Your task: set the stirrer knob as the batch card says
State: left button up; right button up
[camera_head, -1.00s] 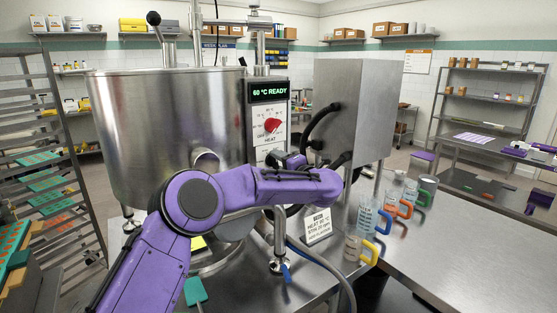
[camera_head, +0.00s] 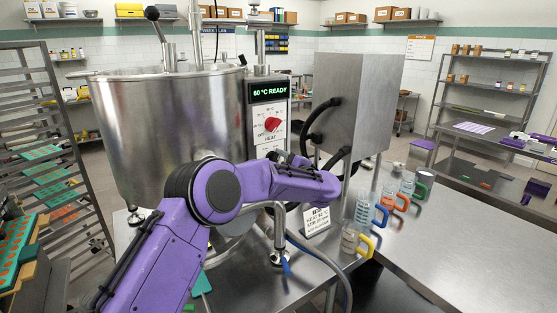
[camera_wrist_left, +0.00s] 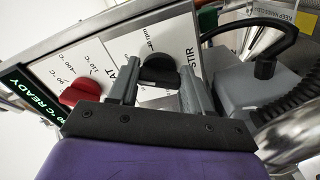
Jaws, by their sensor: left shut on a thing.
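The stirrer knob (camera_wrist_left: 160,70) is black and sits on a white plate marked STIR in the left wrist view. My left gripper (camera_wrist_left: 158,88) is shut on it, one finger on each side. In the head view my left forearm hides this knob, and the fingers of my left gripper do not show clearly. The red heat knob (camera_head: 272,124) is above it, under a display (camera_head: 269,91) reading 60 °C READY; it also shows in the left wrist view (camera_wrist_left: 80,91). The batch card (camera_head: 317,221) stands on the table; its stir line is too small to read surely.
A large steel kettle (camera_head: 175,130) stands left of the panel. A steel cabinet (camera_head: 362,100) with black hoses is at the right. Several jugs with coloured handles, one yellow-handled (camera_head: 355,240), stand beside the card. The table's right part (camera_head: 470,240) is clear.

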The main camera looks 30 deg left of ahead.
pick_arm(q)
jog(key=shift+f, duration=0.1)
dwell(0.4)
jog(key=o, duration=1.1)
jog(key=shift+d, duration=0.1)
jog(key=shift+c, duration=0.2)
jog(key=b+v, duration=0.4)
jog(key=v, duration=0.6)
jog(key=shift+d+b, duration=0.25)
jog(key=shift+b, duration=0.05)
